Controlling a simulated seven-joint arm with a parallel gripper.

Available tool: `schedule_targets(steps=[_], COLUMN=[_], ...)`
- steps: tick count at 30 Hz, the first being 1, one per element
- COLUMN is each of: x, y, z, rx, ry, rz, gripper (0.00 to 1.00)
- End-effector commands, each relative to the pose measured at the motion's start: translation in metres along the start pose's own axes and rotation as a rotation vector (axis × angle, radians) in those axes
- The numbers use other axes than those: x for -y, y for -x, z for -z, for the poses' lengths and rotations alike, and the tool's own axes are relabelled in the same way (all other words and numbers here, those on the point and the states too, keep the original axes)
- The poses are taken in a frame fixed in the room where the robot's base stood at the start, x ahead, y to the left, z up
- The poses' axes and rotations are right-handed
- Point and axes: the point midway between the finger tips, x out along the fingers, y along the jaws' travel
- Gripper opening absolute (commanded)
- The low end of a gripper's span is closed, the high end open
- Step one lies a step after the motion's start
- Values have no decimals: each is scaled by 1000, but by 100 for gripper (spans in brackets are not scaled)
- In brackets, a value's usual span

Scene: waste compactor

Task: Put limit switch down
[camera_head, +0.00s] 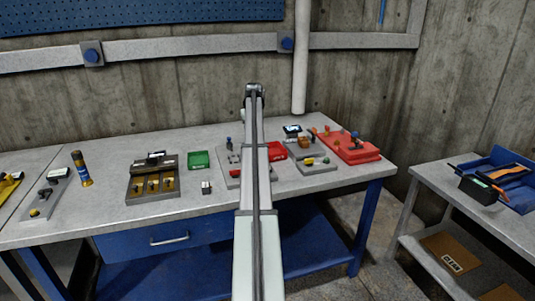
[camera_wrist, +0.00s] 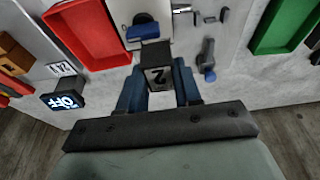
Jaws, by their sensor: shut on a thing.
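A blue-topped part (camera_wrist: 143,31) stands on the plate just beyond the fingers. In the head view my arm hides the gripper and the held block.
A red tray (camera_wrist: 92,35) and a green tray (camera_wrist: 279,25) flank the plate. A blue-tipped lever (camera_wrist: 208,62) stands close right of the fingers. In the head view, a dark fixture (camera_head: 153,180) stands on the bench (camera_head: 105,215).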

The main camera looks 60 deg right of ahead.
Motion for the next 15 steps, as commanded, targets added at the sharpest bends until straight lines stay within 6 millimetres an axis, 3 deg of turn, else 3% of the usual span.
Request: schedule_targets(steps=[1, 6, 10, 15], x=[-22, -76, -101, -114], y=[-2, -8, -10, -15], z=[5, 6, 5, 3], rx=[0, -1, -2, -3], ry=[-1, 11, 18, 22], rz=[1, 3, 5, 7], gripper=[0, 0, 0, 0])
